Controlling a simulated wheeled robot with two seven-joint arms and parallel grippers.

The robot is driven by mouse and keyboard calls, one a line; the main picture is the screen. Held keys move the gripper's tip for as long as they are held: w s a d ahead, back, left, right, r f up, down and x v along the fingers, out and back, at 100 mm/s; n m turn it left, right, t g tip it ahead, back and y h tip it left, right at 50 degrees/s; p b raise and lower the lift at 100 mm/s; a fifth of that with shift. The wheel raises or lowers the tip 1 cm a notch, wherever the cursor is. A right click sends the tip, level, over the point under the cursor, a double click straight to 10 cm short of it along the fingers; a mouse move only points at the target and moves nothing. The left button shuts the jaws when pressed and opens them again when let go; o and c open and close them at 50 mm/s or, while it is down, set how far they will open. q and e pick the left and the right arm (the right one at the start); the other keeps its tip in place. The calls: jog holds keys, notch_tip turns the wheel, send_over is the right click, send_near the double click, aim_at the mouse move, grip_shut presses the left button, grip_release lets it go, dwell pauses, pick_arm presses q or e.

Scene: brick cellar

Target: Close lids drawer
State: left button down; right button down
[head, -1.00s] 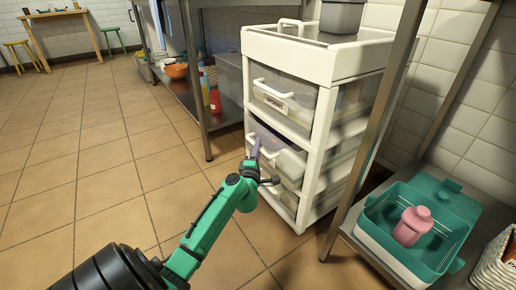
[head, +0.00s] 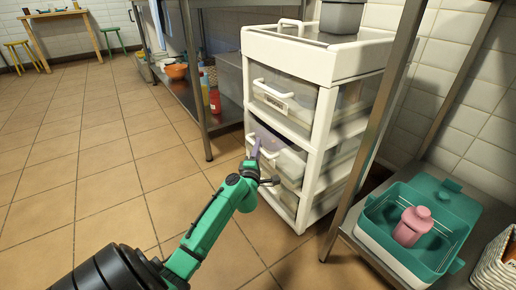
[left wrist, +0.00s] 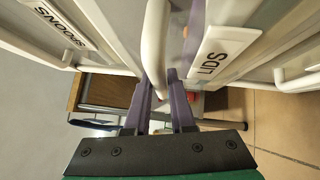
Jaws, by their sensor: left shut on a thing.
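The white drawer unit (head: 300,65) stands on the tiled floor at the centre right of the head view. Its middle drawer (head: 290,163) is the one at my left gripper (head: 258,150). In the left wrist view the LIDS label (left wrist: 215,50) is on the drawer front beside the gripper. The white handle (left wrist: 155,45) passes between the purple fingers of my left gripper (left wrist: 162,105), which is shut on it. The arm partly covers the lower drawers in the head view. I cannot tell exactly how far the lids drawer stands out. My right gripper is not in view.
The spoons label (left wrist: 62,25) is on the neighbouring drawer. The top drawer (head: 282,98) is above the gripper. A metal shelf (head: 215,120) stands behind left. A teal box (head: 385,250) with a pink container (head: 412,226) is at right. The floor at left is clear.

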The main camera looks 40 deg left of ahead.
aim_at(267, 145)
pick_arm(q)
jog(key=shift+f, duration=0.1)
jog(key=w, duration=0.1)
jog(key=w+d, duration=0.1)
jog(key=w, duration=0.1)
jog(key=shift+w+d, duration=0.1)
jog(key=shift+w, duration=0.2)
jog(key=c, duration=0.8)
grip_release()
jog(key=shift+o, duration=0.2)
